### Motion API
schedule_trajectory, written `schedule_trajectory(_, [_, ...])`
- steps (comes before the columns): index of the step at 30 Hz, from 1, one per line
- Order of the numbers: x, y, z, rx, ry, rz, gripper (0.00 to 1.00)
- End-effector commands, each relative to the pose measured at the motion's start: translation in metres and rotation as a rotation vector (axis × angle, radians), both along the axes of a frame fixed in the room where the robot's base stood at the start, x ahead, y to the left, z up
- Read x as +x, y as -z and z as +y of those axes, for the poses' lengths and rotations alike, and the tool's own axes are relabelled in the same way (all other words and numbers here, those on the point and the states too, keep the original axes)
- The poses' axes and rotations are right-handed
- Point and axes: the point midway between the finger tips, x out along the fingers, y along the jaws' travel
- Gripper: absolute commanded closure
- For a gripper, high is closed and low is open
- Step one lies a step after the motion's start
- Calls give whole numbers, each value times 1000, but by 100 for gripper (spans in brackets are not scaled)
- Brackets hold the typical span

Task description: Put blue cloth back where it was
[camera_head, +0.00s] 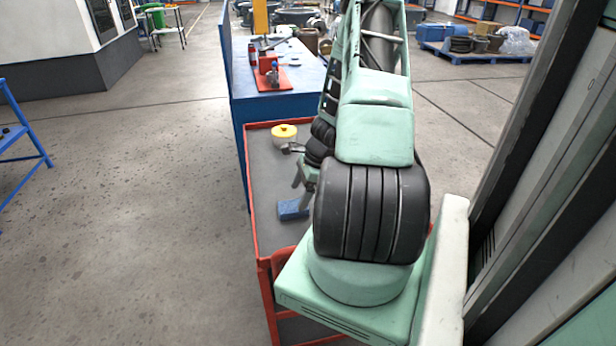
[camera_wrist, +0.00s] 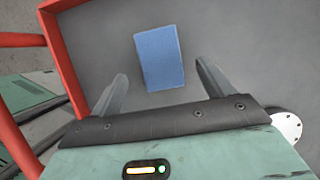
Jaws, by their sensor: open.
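The blue cloth (camera_head: 293,209) lies as a folded rectangle on the grey top of the red-edged cart (camera_head: 262,210). In the wrist view the cloth (camera_wrist: 161,57) is flat, beyond and between my two fingertips. My gripper (camera_wrist: 161,85) is open, with nothing between its fingers. In the head view my gripper (camera_head: 304,185) is just above the cloth and partly hidden by my arm. I cannot tell how large the gap to the cloth is.
A yellow-lidded container (camera_head: 284,132) stands on the cart's far part. Behind the cart is a blue workbench (camera_head: 300,75) with a red fixture (camera_head: 268,75). The cart's red raised rim (camera_wrist: 62,50) runs near the cloth. Open floor lies to the left.

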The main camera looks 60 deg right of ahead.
Motion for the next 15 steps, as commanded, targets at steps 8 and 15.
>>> schedule_trajectory(8, [-15, -45, -12, -4, 0, 0, 20])
schedule_trajectory(15, [-21, -64, -17, 0, 0, 0, 20])
